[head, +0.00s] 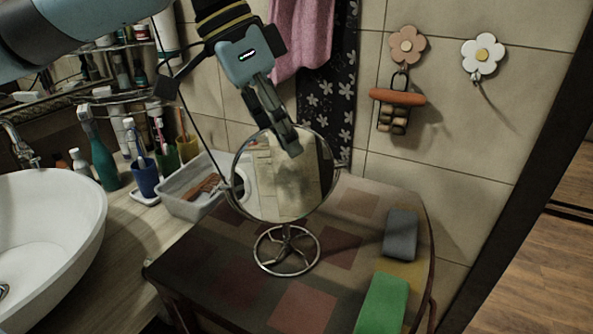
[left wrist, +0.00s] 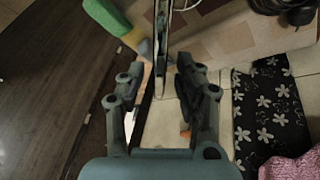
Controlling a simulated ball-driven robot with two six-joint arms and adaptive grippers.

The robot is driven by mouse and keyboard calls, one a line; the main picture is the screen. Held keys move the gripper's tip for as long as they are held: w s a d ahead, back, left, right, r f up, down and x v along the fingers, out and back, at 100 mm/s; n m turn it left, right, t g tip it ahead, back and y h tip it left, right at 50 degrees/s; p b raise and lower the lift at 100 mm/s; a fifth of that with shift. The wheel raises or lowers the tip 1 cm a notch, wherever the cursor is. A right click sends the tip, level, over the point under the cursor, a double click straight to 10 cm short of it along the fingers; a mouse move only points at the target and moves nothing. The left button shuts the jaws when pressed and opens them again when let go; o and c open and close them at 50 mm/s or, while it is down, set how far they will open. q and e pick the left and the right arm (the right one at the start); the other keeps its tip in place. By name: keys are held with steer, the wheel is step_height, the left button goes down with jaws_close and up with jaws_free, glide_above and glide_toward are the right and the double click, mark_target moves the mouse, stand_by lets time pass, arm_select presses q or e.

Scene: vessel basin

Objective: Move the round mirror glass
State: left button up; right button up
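The round mirror glass (head: 285,190) stands upright on a round wire base (head: 286,250) on the patchwork-topped table. In the left wrist view the mirror glass (left wrist: 160,45) is seen nearly edge-on as a thin upright strip. My left gripper (head: 284,143) is at the mirror's upper rim in the head view, reaching down from above. In the left wrist view my left gripper (left wrist: 158,80) is open, with one finger on each side of the mirror's edge and gaps on both sides. My right gripper is in neither view.
On the table (head: 215,265), a grey block (head: 400,235) and a green block (head: 383,304) lie right of the mirror. A grey tray (head: 193,190), cups and bottles stand left, beside the white basin (head: 45,235). A pink towel (head: 302,35) hangs behind.

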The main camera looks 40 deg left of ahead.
mark_target(296, 173)
arm_select(q)
steer(key=shift+b+x, duration=0.3)
steer(key=shift+x, duration=1.6)
steer(key=shift+d, duration=0.1)
jaws_close()
